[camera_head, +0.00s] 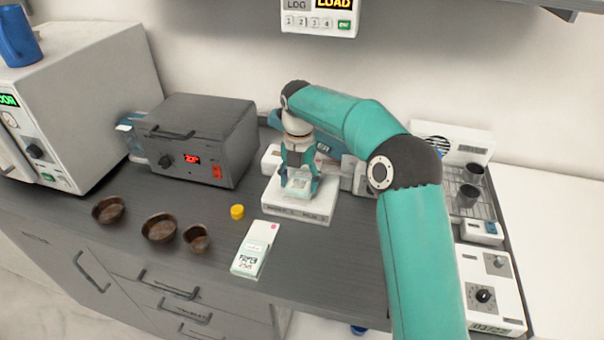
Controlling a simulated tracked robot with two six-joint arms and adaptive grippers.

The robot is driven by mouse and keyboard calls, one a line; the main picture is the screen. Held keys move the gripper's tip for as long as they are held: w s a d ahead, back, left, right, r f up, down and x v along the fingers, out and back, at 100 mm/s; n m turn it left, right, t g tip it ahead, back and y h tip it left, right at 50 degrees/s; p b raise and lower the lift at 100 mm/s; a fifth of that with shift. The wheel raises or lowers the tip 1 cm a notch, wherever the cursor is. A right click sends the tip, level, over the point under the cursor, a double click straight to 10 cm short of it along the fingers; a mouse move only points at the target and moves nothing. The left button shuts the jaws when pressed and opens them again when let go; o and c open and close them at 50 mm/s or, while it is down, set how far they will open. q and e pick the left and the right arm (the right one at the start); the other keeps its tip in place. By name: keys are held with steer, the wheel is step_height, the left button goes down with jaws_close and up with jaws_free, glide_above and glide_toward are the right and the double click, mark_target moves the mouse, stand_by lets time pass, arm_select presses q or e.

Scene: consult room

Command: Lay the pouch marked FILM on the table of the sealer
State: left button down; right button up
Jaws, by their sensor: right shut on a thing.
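My right gripper (299,187) points down over the white sealer table (279,205). It is shut on a small pale pouch (298,184) with greenish printing; its marking is too small to read. The pouch is low over the table, and I cannot tell whether it touches it. The rear of the sealer is partly hidden behind my arm. Another white packet, marked PAPER (256,246), lies on the counter in front. My left gripper is not in view.
Several brown bowls (159,228) and a yellow cap (237,212) stand left of the sealer. A dark grey oven (205,135) and a white machine (85,90) stand behind them. White devices with knobs (489,285) stand at the right. The front counter has some free room.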

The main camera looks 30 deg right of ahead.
mark_target(303, 175)
steer(key=w+d, duration=0.1)
steer(key=w+d+f+p, duration=0.1)
steer(key=shift+d+p, duration=0.3)
steer(key=shift+d, duration=0.05)
steer(key=shift+f, duration=0.3)
steer(key=o, duration=1)
steer(key=shift+f, duration=0.1)
step_height(303, 175, up, 12)
steer(key=p, duration=0.2)
steer(key=shift+a, duration=0.1)
